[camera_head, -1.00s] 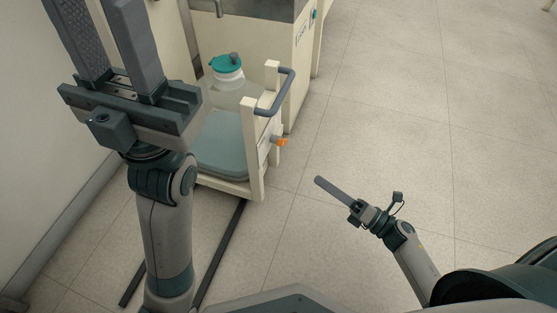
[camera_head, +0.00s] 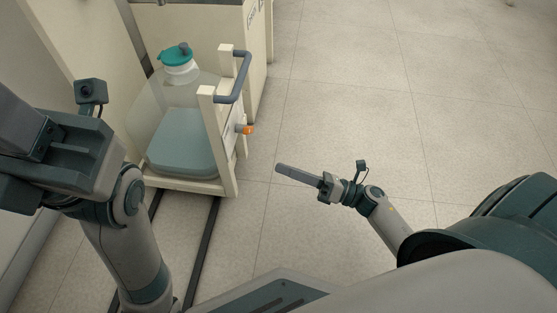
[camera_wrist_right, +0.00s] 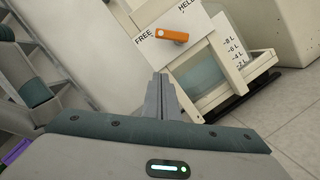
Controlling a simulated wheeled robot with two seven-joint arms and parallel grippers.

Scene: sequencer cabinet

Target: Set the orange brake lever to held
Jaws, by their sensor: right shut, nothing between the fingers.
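The orange brake lever (camera_head: 247,130) sticks out from the right side of the cream cart (camera_head: 231,180). In the right wrist view the lever (camera_wrist_right: 174,36) sits on a white plate marked FREE at left and HELD at upper right, its left end towards FREE. My right gripper (camera_head: 280,168) is shut and empty, to the lower right of the lever and apart from it. In the wrist view its fingers (camera_wrist_right: 160,80) point up towards the plate, below the lever. My left gripper (camera_head: 14,150) is at the left edge, its fingers apart and tips cut off.
A clear bottle with a teal cap (camera_head: 177,56) stands on the cart, beside a blue-grey handle bar (camera_head: 240,78). A cream cabinet (camera_head: 218,25) is behind. Dark floor rails (camera_head: 204,250) run in front. The tiled floor (camera_head: 360,90) at right is clear.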

